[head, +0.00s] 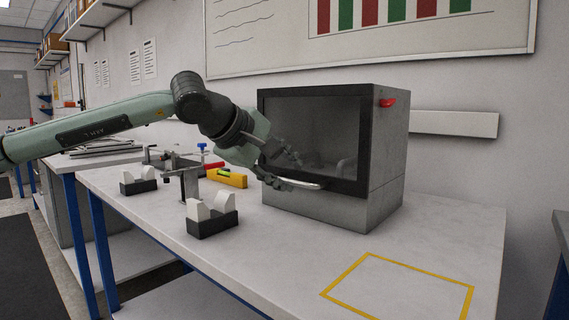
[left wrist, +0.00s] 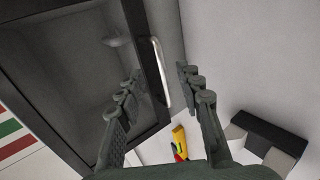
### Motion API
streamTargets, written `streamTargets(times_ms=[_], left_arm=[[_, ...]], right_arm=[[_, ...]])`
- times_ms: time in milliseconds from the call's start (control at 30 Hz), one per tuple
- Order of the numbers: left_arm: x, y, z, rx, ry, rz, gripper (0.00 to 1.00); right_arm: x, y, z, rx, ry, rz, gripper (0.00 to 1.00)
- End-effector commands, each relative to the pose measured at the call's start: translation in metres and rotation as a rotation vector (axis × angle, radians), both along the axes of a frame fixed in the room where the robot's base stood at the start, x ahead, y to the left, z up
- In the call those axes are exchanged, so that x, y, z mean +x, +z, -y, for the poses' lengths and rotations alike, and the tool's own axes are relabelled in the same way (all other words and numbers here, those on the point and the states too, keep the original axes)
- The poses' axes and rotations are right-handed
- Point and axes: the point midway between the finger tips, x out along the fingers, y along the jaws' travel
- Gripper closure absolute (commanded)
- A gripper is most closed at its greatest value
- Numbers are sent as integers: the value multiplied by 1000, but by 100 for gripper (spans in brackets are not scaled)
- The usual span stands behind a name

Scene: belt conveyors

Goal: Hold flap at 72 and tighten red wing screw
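A grey box stands on the white bench in the head view, with a dark glass flap (head: 318,135) in a black frame across its front. The flap looks closed. A silver bar handle (head: 308,186) runs along its lower edge. The red wing screw (head: 387,102) sits high on the box's right side. My left gripper (head: 292,172) is open at the handle. In the left wrist view the handle (left wrist: 161,72) shows between the spread fingers (left wrist: 157,82), with no clear contact. My right gripper is not in view.
Two black-and-white cradles (head: 212,217) stand on the bench left of the box. A yellow taped outline (head: 398,256) marks an empty area at the front right.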

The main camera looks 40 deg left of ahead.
Motion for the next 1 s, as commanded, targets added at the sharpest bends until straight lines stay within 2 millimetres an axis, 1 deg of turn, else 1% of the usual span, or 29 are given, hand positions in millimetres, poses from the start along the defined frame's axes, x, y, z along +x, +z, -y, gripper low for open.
streamTargets(times_ms=[100,300,467,733,1000], left_arm=[[16,-13,0,3,2,-8,64],[36,-25,2,0,1,-3,64],[43,-29,3,-1,1,-1,64],[43,-30,3,-2,0,0,64],[43,-30,3,-2,0,0,98]], right_arm=[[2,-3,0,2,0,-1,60],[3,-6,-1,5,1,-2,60],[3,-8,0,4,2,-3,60],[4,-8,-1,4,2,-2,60],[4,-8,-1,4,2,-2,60]])
